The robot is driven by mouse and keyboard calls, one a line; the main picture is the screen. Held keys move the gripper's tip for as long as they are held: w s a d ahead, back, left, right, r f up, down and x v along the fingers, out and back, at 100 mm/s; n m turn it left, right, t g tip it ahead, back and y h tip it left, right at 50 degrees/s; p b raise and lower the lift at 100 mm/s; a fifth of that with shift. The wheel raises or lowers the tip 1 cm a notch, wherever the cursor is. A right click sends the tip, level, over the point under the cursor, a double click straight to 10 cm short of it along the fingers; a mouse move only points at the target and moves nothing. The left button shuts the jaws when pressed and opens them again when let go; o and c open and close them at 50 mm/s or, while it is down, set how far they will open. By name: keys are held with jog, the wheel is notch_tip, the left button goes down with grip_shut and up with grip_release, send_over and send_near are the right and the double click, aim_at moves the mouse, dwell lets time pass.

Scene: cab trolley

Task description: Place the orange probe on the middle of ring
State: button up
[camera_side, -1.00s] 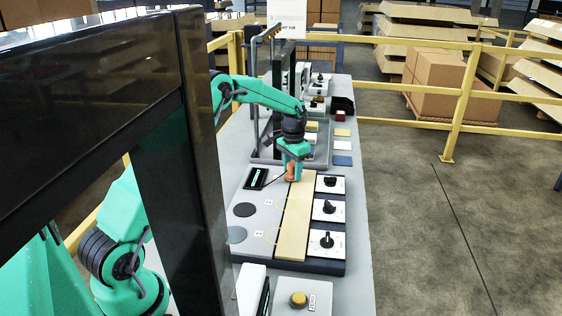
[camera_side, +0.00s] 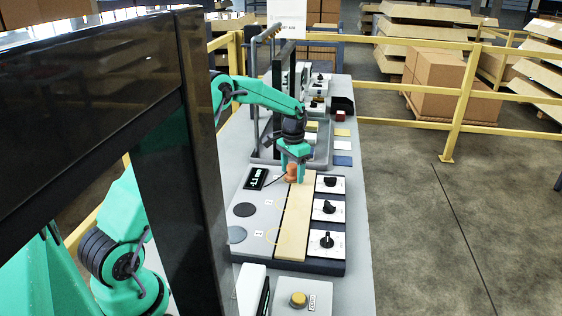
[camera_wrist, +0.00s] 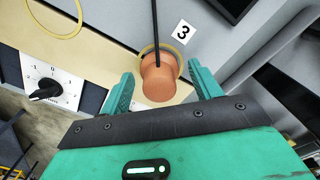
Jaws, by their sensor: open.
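The orange probe (camera_wrist: 160,80) stands on the board in the wrist view, between the two fingers of my gripper (camera_wrist: 162,72), with a gap at each side. A dark cable runs from its top. A yellow ring (camera_wrist: 150,47) marked 3 shows around its far edge; the near part is hidden, so exact centring cannot be told. In the side view the probe (camera_side: 292,173) stands beneath my gripper (camera_side: 294,158), at the far end of the pale wooden strip (camera_side: 295,222). My gripper is open and low around the probe.
Another yellow ring (camera_wrist: 55,18) lies on the strip. Dial panels (camera_side: 327,208) line the strip's right side. A small display (camera_side: 255,179) stands left of the probe. A grey tray with posts (camera_side: 318,158) lies behind my gripper.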

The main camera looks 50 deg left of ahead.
aim_at(293, 164)
notch_tip(293, 164, up, 12)
dwell(0.6)
jog(key=shift+r, duration=0.1)
dwell(0.4)
jog(key=s+d+r+t, duration=0.3)
jog(key=s+d+r, duration=0.9)
jog(key=s+d, duration=0.25)
jog(key=s+d+f+t, duration=0.1)
jog(key=s+d+f, duration=0.1)
jog(key=s, duration=0.6)
jog(key=s+d+f+t, duration=0.1)
jog(key=s+d, duration=0.3)
jog(key=s, duration=0.5)
jog(key=shift+s+f+t, duration=0.3)
jog(key=shift+f, duration=0.45)
